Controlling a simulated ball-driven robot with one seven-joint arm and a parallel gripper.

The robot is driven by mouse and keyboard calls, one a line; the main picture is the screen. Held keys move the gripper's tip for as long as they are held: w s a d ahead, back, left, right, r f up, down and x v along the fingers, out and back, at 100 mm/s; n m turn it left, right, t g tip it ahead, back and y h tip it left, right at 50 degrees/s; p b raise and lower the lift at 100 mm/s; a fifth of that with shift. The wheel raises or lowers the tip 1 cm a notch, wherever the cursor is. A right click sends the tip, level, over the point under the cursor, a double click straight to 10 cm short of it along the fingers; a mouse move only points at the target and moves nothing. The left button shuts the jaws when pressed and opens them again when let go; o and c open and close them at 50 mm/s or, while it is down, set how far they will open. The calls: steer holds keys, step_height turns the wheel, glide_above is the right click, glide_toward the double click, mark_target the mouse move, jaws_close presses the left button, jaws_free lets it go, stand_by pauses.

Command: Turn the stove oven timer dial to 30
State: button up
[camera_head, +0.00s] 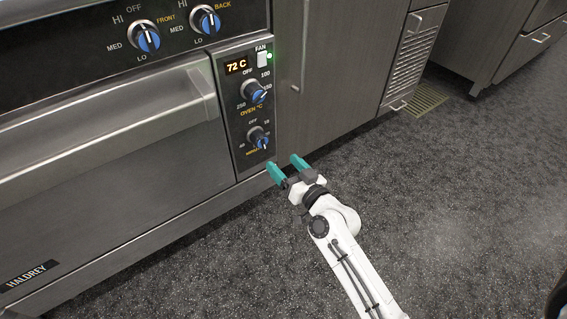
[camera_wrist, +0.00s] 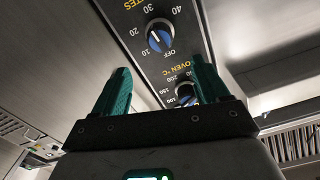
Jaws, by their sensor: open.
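The oven timer dial (camera_head: 259,138) is the lower knob on the stove's narrow control panel, dark with a blue face, with minute numbers around it. In the head view its blue part faces lower right; I cannot read its exact setting. In the wrist view the dial (camera_wrist: 160,38) appears upside down beyond my fingertips, between OFF, 10, 20, 30 and 40 marks. My gripper (camera_head: 283,163) is open and empty, with two teal fingers, just below and right of the dial, apart from it. The fingers also show in the wrist view (camera_wrist: 160,66).
Two burner knobs are higher left. The oven door handle (camera_head: 120,110) juts out at left. Open floor (camera_head: 450,210) lies right.

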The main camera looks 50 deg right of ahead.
mark_target(264, 143)
steer(key=shift+n, duration=0.9)
steer(key=p+x, duration=0.2)
steer(key=x, duration=0.9)
steer(key=shift+w+d+p, duration=0.1)
steer(key=shift+w+p, duration=0.2)
steer(key=shift+p, duration=0.1)
steer(key=shift+c, duration=0.5)
steer(key=c, duration=0.9)
